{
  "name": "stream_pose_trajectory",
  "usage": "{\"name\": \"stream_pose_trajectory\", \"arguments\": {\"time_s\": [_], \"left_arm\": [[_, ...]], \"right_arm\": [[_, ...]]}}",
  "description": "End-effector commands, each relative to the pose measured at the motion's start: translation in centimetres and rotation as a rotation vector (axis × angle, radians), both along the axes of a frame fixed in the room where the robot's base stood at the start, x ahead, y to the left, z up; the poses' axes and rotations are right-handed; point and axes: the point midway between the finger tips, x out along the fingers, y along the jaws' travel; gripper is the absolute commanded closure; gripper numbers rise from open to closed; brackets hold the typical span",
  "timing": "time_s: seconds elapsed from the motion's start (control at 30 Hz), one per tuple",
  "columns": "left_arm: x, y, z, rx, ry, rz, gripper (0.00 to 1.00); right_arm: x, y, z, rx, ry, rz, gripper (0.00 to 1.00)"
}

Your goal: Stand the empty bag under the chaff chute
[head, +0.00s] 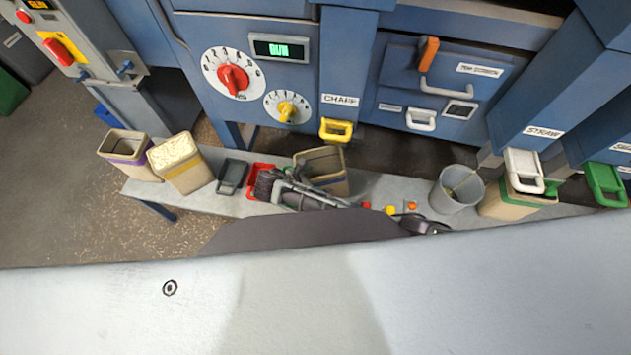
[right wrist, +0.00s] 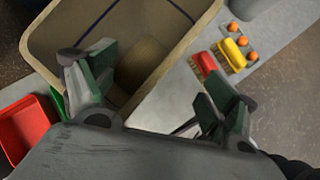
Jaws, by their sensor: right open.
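An open tan bag (head: 334,160) stands upright on the low shelf below the CHAFF chute (head: 340,99) with its yellow handle (head: 337,129). My right gripper (head: 297,182) is at its near left side. In the right wrist view my open gripper (right wrist: 158,100) has its left finger over the bag's mouth and its right finger outside, over the shelf. The near rim of the bag (right wrist: 150,108) lies between them; contact cannot be told. The bag looks empty inside. Another open bag with a purple band (head: 125,165) stands at the shelf's left end. My left gripper is not in view.
Beside the purple-banded bag stands a filled bag (head: 185,177). A dark tray (head: 231,177) and a red tray (head: 255,190) lie left of my gripper. Small coloured pieces (head: 400,207), a grey bucket (head: 448,200) and a green-banded bag (head: 510,205) are to the right.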

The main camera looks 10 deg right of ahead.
Motion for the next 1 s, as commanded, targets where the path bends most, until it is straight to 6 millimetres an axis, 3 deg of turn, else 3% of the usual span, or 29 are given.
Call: {"name": "stream_pose_trajectory", "arguments": {"time_s": [0.57, 1.0], "left_arm": [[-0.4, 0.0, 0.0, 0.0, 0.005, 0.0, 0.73], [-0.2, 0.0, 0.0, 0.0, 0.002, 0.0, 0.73]], "right_arm": [[-0.1, 0.3, 0.3, 0.0, -0.001, 0.001, 0.0], [-1.8, 3.2, 3.6, 0.002, 0.0, 0.001, 0.0]]}}
